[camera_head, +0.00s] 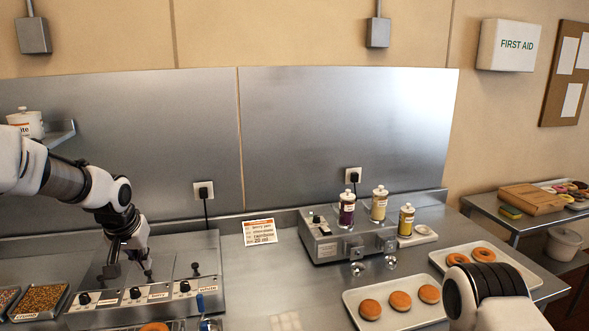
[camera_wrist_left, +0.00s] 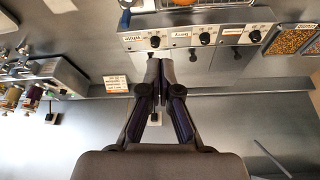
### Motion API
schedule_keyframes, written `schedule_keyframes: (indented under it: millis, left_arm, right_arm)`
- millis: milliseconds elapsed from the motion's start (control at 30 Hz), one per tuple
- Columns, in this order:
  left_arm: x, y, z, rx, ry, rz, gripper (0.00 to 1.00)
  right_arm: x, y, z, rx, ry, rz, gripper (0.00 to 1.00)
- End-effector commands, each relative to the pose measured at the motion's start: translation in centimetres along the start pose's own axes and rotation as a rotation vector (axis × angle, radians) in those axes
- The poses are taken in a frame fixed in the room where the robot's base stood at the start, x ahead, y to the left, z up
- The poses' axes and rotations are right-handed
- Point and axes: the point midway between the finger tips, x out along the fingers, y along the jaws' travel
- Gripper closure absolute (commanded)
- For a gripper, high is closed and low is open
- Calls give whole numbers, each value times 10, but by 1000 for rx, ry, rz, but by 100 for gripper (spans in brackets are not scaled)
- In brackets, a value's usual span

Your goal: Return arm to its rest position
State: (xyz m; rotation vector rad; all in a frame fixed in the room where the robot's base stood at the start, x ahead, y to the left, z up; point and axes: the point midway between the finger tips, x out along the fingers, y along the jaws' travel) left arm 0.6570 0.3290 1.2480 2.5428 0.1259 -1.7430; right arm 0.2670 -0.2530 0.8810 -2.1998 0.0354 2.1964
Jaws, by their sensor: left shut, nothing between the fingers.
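My left arm comes in from the left in the head view. Its dark left gripper (camera_head: 128,262) hangs over the back of the steel glaze machine (camera_head: 205,251). In the left wrist view the two fingers of the left gripper (camera_wrist_left: 153,70) meet at the tips with nothing between them. The glaze machine's front panel, with black knobs and labels, also shows in the left wrist view (camera_wrist_left: 197,36). The gripper hides part of the machine's top and its levers. A rounded part of my right arm (camera_head: 490,295) shows at the lower right; its gripper is out of view.
A topping dispenser (camera_head: 330,240) with several jars stands right of a small sign (camera_head: 259,232). A tray of plain donuts (camera_head: 350,298) and another tray (camera_head: 531,277) lie at the right. A sprinkle tray (camera_head: 40,300) is at the left. Mid-counter is mostly clear.

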Motion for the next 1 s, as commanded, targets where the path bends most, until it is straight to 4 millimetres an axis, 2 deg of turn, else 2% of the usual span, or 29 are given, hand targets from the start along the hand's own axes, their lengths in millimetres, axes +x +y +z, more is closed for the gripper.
schedule_keyframes:
  millis: [33, 367, 567, 667, 767, 867, 900, 967, 1000]
  left_arm:
    - [0, 0, 0, 0, 0, 0, 100]
    - [75, 2, 42, 14, -115, -16, 100]
    - [131, 6, 93, 31, -236, -26, 100]
    - [165, 10, 133, 40, -320, -29, 100]
    - [206, 15, 187, 49, -413, -28, 100]
    - [252, 22, 262, 58, -518, -20, 100]
    - [269, 24, 295, 61, -556, -15, 100]
    - [290, 28, 347, 64, -608, -5, 100]
    - [301, 31, 382, 64, -638, 1, 100]
  right_arm:
    - [0, 0, 0, 0, 0, 0, 60]
    - [19, 0, 0, 0, 1, 0, 60]
    - [32, 0, 0, 0, 1, 0, 60]
    - [40, 0, 0, 0, 0, 0, 60]
    - [51, 0, 0, 0, 0, 0, 60]
    - [66, 0, 0, 0, 0, 0, 60]
    - [72, 0, 0, 0, 0, 0, 60]
    - [80, 1, 0, 0, 0, 0, 60]
    - [86, 1, 0, 0, 0, 0, 60]
